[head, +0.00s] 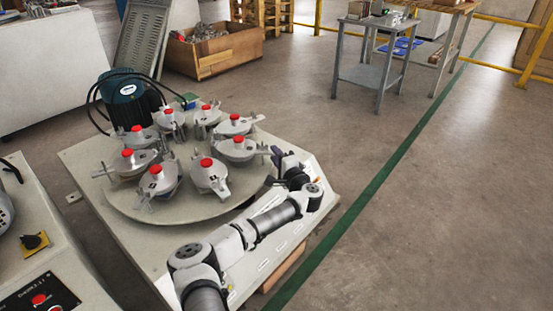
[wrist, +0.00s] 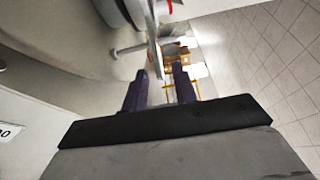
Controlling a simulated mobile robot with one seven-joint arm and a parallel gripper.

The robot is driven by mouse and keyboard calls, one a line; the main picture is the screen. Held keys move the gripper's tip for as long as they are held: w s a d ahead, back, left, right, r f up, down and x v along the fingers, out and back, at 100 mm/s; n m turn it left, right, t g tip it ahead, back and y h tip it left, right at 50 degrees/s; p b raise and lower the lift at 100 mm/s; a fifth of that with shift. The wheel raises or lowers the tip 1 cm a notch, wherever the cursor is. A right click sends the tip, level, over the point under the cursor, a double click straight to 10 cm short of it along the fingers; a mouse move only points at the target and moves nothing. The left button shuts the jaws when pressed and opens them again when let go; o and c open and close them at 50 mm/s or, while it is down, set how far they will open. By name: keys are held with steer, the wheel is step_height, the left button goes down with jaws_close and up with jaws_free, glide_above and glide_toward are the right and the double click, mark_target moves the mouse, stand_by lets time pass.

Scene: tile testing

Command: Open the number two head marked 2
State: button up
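Several round grey metal heads with red caps stand in a ring on a round plate (head: 185,213) in the head view. Their number marks are too small to read, so I cannot tell which one is marked 2. The closest to my gripper (head: 273,168) is the right-hand head (head: 238,150), with its lever reaching toward the gripper. In the wrist view my gripper (wrist: 160,82) has its two dark fingers apart. A thin metal lever (wrist: 153,40) shows just beyond and between the fingertips. I cannot tell whether it touches them.
A dark green motor (head: 124,92) with black cables stands behind the plate. A control panel (head: 40,300) with a red button is at lower left. A metal side table (head: 368,48) and a wooden crate (head: 212,55) stand farther back. The floor to the right is clear.

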jaws_close()
stand_by(0.3)
steer(key=shift+r, duration=0.1)
